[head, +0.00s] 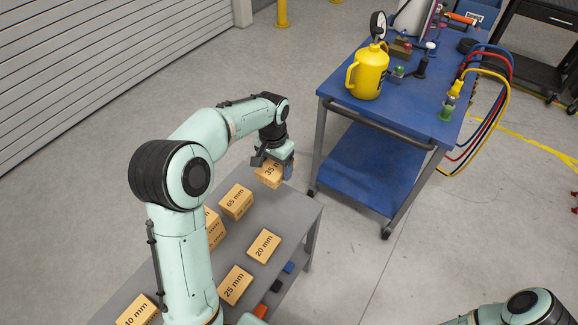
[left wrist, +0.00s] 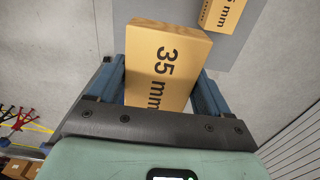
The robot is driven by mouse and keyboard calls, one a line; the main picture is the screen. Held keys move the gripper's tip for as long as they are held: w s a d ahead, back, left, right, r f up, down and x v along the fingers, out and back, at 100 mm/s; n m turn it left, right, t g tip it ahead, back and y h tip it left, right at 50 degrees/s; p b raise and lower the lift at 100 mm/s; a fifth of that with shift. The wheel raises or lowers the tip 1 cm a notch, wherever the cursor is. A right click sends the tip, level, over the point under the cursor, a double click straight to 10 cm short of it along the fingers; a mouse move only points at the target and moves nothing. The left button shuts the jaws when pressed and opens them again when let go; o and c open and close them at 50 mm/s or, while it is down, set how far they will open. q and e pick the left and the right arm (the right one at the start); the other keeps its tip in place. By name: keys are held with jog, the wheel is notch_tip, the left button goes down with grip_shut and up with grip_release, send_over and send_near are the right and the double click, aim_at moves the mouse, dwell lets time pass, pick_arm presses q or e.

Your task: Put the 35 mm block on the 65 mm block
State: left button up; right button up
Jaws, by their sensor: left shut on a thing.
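My left gripper (head: 274,164) is shut on the 35 mm block (head: 268,176) near the far end of the grey table. In the left wrist view the 35 mm block (left wrist: 165,62) sits between the two blue fingers, its label facing the camera. It looks larger than the block beyond it and seems to be above the table, though the gap is not clear. The 65 mm block (head: 236,202) rests on the table, nearer to me and left of the held block. A block partly cut off at the top of the left wrist view (left wrist: 222,14) appears to be it.
The grey table (head: 292,208) also holds the 20 mm block (head: 263,246), the 25 mm block (head: 235,285), a 40 mm block (head: 137,312) and a block partly hidden by my left arm (head: 215,230). A blue cart (head: 410,110) with a yellow jug (head: 369,72) stands to the right.

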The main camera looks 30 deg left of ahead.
pick_arm(q)
jog(key=s+a, duration=0.5)
jog(key=a, duration=0.8)
jog(key=b, duration=0.3)
send_near(235, 198)
jog(key=shift+f+b, duration=0.85)
jog(key=shift+f, duration=0.9)
pick_arm(e)
jog(key=s+f, duration=0.5)
jog(key=f, duration=0.1)
jog(key=shift+g, duration=0.4)
pick_arm(q)
jog(key=shift+f, duration=0.2)
jog(key=shift+f+b, duration=0.6)
jog(key=shift+f, duration=0.65)
pick_arm(e)
jog(key=shift+s+f, duration=0.4)
jog(key=shift+f, duration=0.25)
pick_arm(q)
jog(key=o, duration=1)
jog(key=shift+o, duration=0.2)
